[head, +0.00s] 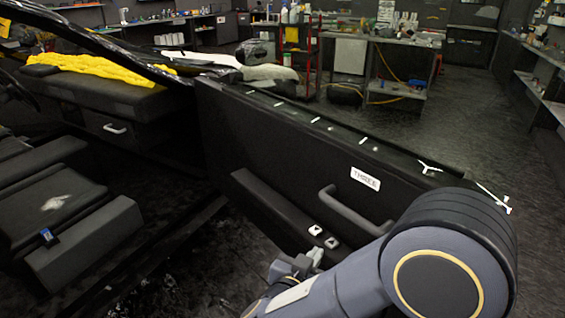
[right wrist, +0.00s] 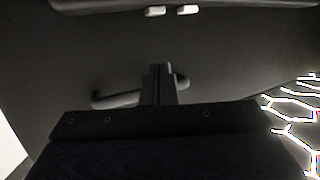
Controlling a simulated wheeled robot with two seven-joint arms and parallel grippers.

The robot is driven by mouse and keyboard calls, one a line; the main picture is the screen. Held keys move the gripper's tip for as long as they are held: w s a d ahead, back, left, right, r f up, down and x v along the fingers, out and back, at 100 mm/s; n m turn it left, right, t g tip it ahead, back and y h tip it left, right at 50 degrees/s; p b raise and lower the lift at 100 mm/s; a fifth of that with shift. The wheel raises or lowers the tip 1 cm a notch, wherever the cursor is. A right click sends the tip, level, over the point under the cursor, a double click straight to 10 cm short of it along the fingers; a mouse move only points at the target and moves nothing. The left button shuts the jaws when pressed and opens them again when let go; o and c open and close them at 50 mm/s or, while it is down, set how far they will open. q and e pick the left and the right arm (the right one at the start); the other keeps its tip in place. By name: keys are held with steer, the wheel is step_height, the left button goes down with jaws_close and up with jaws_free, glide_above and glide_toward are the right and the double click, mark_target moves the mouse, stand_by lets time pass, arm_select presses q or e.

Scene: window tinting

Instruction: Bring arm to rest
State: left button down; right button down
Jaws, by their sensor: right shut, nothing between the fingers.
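My right arm reaches in from the lower right of the head view. Its gripper (head: 308,258) is in front of the inner side of the black car door (head: 265,150), just below the two white door buttons (head: 323,236). In the right wrist view the fingers (right wrist: 160,72) are together and empty, and the grey door handle (right wrist: 115,99) shows behind them. In the head view that handle (head: 350,212) is right of the gripper. Whether the gripper touches the door I cannot tell. My left gripper is not in view.
The door stands open, with a label reading THREE (head: 365,179) and white marks along its top edge. A car seat (head: 75,220) is at left. A yellow cloth (head: 100,66) lies on the dashboard. A workbench (head: 380,40) stands behind. Floor right of the door is clear.

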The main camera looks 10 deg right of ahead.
step_height(320, 180, up, 7)
steer(key=d+n+y, duration=0.1)
steer(key=n+y, duration=0.1)
steer(key=y, duration=1.1)
steer(key=s+d+f+n+g, duration=0.2)
steer(key=s+d+f+g, duration=0.15)
steer(key=s, duration=0.65)
steer(key=s+d+f+n+g, duration=0.1)
steer(key=s+d+f+g, duration=0.3)
steer(key=s, duration=0.7)
step_height(320, 180, up, 19)
steer(key=p, duration=1.8)
steer(key=shift+d+h, duration=0.35)
steer(key=shift+h, duration=0.05)
steer(key=shift+w, duration=0.1)
